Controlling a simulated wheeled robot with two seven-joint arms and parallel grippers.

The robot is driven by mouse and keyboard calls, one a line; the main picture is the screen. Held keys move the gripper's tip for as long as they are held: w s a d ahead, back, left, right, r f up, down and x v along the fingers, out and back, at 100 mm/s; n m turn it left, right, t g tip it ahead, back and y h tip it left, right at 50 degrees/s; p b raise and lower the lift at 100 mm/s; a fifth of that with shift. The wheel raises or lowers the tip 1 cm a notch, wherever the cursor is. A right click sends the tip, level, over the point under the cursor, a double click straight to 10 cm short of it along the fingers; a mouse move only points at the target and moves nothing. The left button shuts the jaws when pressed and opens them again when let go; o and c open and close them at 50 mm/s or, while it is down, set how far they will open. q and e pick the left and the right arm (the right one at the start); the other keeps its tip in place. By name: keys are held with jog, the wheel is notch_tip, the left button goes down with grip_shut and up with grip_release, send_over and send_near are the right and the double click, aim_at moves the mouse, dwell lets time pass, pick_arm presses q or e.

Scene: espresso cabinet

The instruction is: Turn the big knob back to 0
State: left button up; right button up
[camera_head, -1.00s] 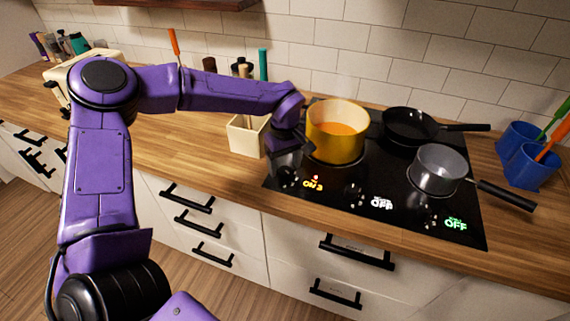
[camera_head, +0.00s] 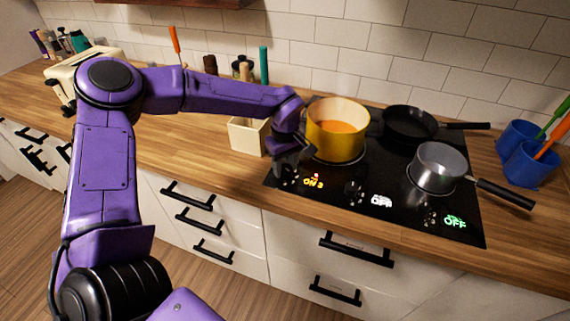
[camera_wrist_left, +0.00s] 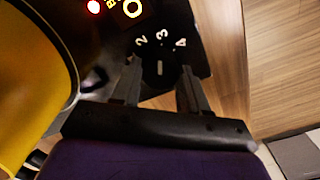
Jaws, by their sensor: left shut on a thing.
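The black knob (camera_wrist_left: 158,82) is at the cooktop's front left corner. In the left wrist view its white line points toward the 3, with 2 and 4 on either side. My left gripper (camera_wrist_left: 160,76) is shut on it, one finger on each side; it also shows in the head view (camera_head: 291,163), where it mostly hides the knob. The amber display (camera_head: 313,183) beside it reads ON 3, with a red light above. My right gripper is not in view.
A yellow pot (camera_head: 350,146) with orange contents stands just behind the gripper. A cream box (camera_head: 247,138) is to its left. A black pan (camera_head: 408,124) and a grey saucepan (camera_head: 438,172) stand farther right. The two other displays read OFF. The counter at left is mostly clear.

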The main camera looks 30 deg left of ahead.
pick_arm(q)
jog(key=shift+n, duration=1.1)
jog(key=n, duration=0.2)
jog(key=shift+n+p, duration=0.4)
jog(key=n, duration=0.3)
jog(key=shift+n, duration=0.3)
jog(key=n, duration=0.2)
jog(key=shift+n, duration=0.3)
jog(key=n+b, duration=0.1)
jog(key=n, duration=0.4)
jog(key=shift+f+n+b, duration=0.1)
jog(key=shift+n+b, duration=0.2)
jog(key=shift+b, duration=0.1)
jog(key=n+b, duration=0.2)
jog(key=n, duration=0.4)
jog(key=shift+n, duration=0.3)
jog(key=o, duration=1.1)
jog(key=shift+c, duration=0.2)
